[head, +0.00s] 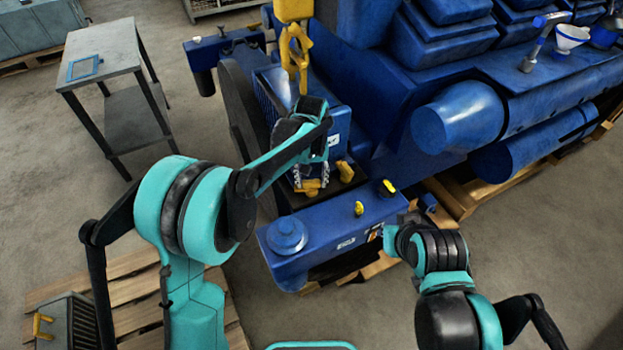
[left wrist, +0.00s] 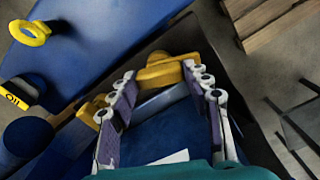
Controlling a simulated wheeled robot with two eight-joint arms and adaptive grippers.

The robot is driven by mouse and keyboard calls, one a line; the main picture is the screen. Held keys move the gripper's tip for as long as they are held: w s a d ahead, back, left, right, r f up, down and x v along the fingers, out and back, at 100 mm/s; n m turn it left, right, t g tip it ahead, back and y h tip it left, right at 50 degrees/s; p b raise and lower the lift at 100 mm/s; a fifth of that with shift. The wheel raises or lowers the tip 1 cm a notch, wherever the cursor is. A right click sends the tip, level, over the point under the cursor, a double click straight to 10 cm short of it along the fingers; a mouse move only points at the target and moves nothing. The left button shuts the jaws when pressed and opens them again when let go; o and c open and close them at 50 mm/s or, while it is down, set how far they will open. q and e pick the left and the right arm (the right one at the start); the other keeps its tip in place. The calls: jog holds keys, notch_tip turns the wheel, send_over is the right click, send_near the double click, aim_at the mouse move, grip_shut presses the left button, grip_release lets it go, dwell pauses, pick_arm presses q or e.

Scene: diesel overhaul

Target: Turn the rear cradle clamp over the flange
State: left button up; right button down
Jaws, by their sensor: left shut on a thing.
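My left gripper (head: 311,176) points down at the near corner of the blue boxed unit (head: 322,126). Its fingers are shut on a yellow cradle clamp (head: 309,187). In the left wrist view the clamp (left wrist: 168,70) shows between the fingertips of the gripper (left wrist: 160,72), above a dark edge. A second yellow clamp (head: 345,172) stands to its right and is partly hidden behind a finger in the left wrist view (left wrist: 91,110). The flange contact is hidden by the gripper. My right gripper (head: 388,234) is beside the front blue beam; its fingers are unclear.
A yellow crane hook (head: 297,58) hangs close behind my left gripper. The blue beam (head: 325,235) in front carries yellow-capped fittings (head: 359,208). The large blue engine (head: 460,115) fills the right. A grey bench (head: 105,50) stands left, with open floor around it.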

aim_at(312, 181)
pick_arm(q)
jog(key=m, duration=1.2)
jog(key=shift+m+b, duration=0.3)
jog(key=shift+m, duration=0.1)
dwell(0.3)
jog(key=o, duration=1.2)
jog(key=shift+c, duration=0.2)
jog(key=shift+r, duration=0.1)
notch_tip(312, 181, up, 7)
jog(key=shift+r, duration=0.15)
